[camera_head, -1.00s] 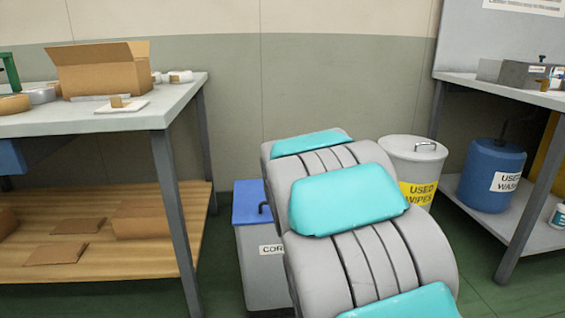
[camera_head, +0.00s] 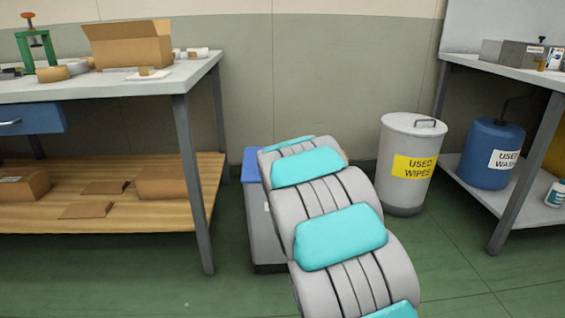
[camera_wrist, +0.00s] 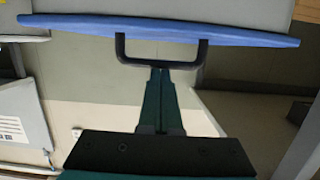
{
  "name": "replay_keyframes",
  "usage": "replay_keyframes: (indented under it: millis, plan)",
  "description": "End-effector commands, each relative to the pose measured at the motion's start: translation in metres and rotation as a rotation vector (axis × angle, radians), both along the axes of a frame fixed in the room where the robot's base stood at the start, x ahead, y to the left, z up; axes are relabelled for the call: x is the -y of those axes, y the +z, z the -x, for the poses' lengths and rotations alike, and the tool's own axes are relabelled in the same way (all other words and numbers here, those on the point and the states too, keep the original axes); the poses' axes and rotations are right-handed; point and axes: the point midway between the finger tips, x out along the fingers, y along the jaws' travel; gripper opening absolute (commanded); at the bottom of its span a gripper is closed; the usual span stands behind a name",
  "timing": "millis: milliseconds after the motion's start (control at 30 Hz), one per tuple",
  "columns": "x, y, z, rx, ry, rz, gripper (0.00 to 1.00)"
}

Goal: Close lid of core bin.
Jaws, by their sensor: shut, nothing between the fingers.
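The core bin (camera_head: 266,232) is a grey box on the floor beside the left bench, mostly hidden behind my arm. A strip of its blue lid (camera_head: 251,164) shows at its top left; how far the lid is open cannot be told there. In the wrist view, which looks upside down, the blue lid (camera_wrist: 240,34) is edge-on across the top, with a black U-shaped handle (camera_wrist: 120,52) on it. My gripper (camera_wrist: 160,72) is shut and empty, its tips at or close to the handle's bar; contact cannot be told. The head view hides my gripper behind my arm.
The left bench (camera_head: 189,160) stands close to the bin's left. A grey used-wipes bin (camera_head: 395,190) is to the right of my arm. A blue used-wash drum (camera_head: 480,155) sits on the right bench's lower shelf (camera_head: 510,205). Green floor is clear between them.

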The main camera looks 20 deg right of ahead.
Motion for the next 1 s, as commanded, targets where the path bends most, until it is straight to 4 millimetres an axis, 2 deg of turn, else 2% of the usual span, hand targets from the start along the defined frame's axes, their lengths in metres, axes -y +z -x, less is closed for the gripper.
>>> replay_keyframes:
  millis: [33,467,667,900,1000]
  plan:
    - [0.0,-0.03,0.006,-0.057,-0.002,-0.01,0.0]
    - [0.0,-0.042,0.009,-0.08,-0.003,-0.013,0.0]
    - [-0.001,-0.022,0.01,-0.069,-0.002,-0.01,0.0]
    - [-0.001,0.033,0.009,-0.015,0.001,-0.001,0.0]
    - [-0.005,0.023,0.02,-0.018,0.001,-0.002,0.0]
